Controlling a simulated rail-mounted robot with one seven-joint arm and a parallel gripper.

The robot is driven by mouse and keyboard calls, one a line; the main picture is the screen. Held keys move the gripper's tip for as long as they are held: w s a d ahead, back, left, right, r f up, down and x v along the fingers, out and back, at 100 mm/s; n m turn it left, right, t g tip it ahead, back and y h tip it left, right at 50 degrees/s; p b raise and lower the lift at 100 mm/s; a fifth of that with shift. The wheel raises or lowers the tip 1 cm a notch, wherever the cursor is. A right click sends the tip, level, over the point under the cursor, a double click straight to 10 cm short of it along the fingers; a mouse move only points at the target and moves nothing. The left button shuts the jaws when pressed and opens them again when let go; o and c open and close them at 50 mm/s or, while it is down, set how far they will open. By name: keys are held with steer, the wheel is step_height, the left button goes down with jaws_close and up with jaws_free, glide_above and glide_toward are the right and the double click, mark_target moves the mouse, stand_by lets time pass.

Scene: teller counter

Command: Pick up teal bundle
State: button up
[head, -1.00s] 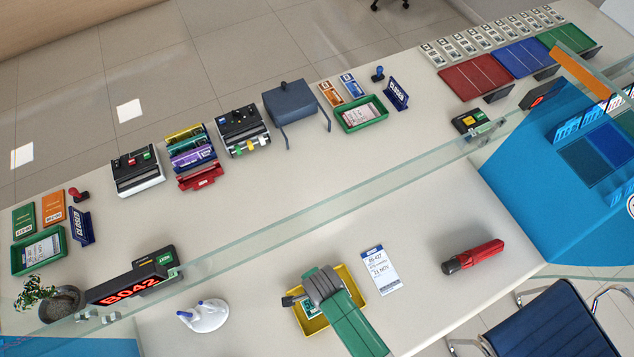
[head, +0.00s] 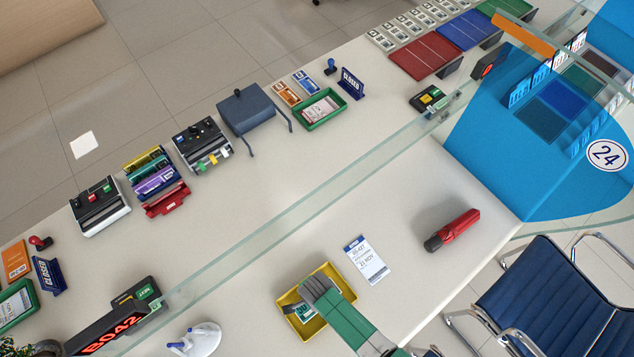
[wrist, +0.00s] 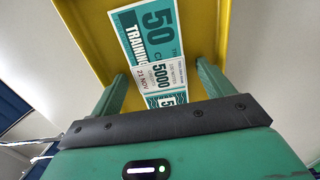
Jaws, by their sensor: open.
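The teal bundle (wrist: 150,45) is a teal-and-white stack marked "50" and "TRAINING", with a white paper band. It lies in the yellow tray (wrist: 85,25). In the head view a small part of the bundle (head: 302,312) shows at the left inside the tray (head: 343,277), and my arm hides the rest. My gripper (wrist: 162,82) is open over the tray. In the wrist view its two green fingers stand apart, one on each side of the bundle's near end. I cannot tell whether either finger touches it.
A glass screen (head: 260,225) runs along the counter behind the tray. A white card (head: 366,259) lies right of the tray, with a red cylindrical object (head: 453,230) farther right. A white stand with blue parts (head: 195,340) is at lower left. Counter between card and red object is clear.

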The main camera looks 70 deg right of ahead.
steer(key=c, duration=1.1)
steer(key=shift+r, duration=0.15)
steer(key=shift+r, duration=0.35)
steer(key=r, duration=0.1)
steer(key=s+r, duration=0.1)
steer(key=shift+a+r+p, duration=0.3)
steer(key=shift+a+r, duration=0.05)
steer(key=s+a, duration=0.2)
steer(key=s, duration=0.2)
steer(key=s+a+r, duration=0.1)
steer(key=s+a, duration=0.2)
steer(key=s, duration=0.1)
steer(key=s+a, duration=0.3)
steer(key=s, duration=0.1)
steer(key=shift+s+a+r+b, duration=0.15)
steer(key=shift+r+b, duration=0.05)
steer(key=shift+b, duration=0.1)
